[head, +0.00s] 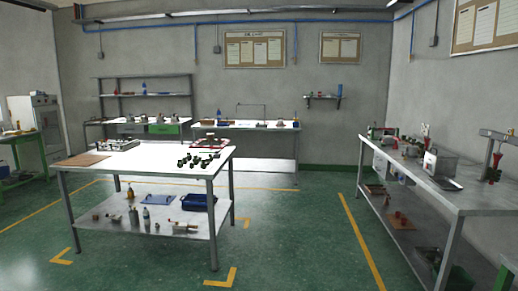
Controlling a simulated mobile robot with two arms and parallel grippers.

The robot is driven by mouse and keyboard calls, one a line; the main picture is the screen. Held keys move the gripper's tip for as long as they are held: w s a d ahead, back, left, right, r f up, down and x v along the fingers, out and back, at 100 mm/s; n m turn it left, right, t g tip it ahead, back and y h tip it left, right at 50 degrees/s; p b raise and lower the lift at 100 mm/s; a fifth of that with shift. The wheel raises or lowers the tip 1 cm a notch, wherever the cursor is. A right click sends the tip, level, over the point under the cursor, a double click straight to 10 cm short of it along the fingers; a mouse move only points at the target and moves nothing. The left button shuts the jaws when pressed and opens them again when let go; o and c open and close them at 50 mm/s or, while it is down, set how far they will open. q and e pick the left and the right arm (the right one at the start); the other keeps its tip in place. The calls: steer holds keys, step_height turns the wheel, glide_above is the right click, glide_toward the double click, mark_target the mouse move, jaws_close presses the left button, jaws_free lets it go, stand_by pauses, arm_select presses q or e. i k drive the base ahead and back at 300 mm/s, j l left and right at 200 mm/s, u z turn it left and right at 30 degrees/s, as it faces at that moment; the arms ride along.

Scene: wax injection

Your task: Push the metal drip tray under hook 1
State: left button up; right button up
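A small flat grey piece (448,184), which looks like the metal drip tray, lies on the right-hand workbench near its front edge. A grey stand (497,135) with an overhanging top is at the far right of that bench, with a red item (493,160) hanging at it. The hooks are too small to tell apart, and I cannot read any number. The tray is to the left of the hanging item, not beneath it. Neither of my grippers is in view.
The right workbench (480,202) also holds a metal box (440,162) behind the tray and several small tools. A centre table (140,161) with green pieces stands to the left. The green floor (300,240) between them is clear.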

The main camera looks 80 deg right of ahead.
mark_target(445, 183)
steer(key=l+z, duration=0.6)
steer(key=z, duration=0.2)
steer(key=l+z, duration=0.35)
steer(key=i+l+z, duration=0.15)
steer(key=z, duration=0.25)
steer(key=i+l+z, duration=0.2)
steer(key=z, duration=0.2)
steer(key=i+l+z, duration=0.25)
steer(key=z, duration=0.15)
steer(key=i+l+z, duration=0.25)
steer(key=z, duration=0.15)
steer(key=i+l+z, duration=0.15)
steer(key=i+z, duration=0.65)
steer(key=i+j+z, duration=0.15)
steer(key=i+z, duration=0.25)
steer(key=i+j+z, duration=0.55)
steer(key=z, duration=0.15)
steer(key=i+j+z, duration=0.35)
steer(key=j+z, duration=0.35)
steer(key=i+j+z, duration=0.2)
steer(key=z, duration=0.15)
steer(key=j+z, duration=0.35)
steer(key=j, duration=0.15)
steer(key=i, duration=0.05)
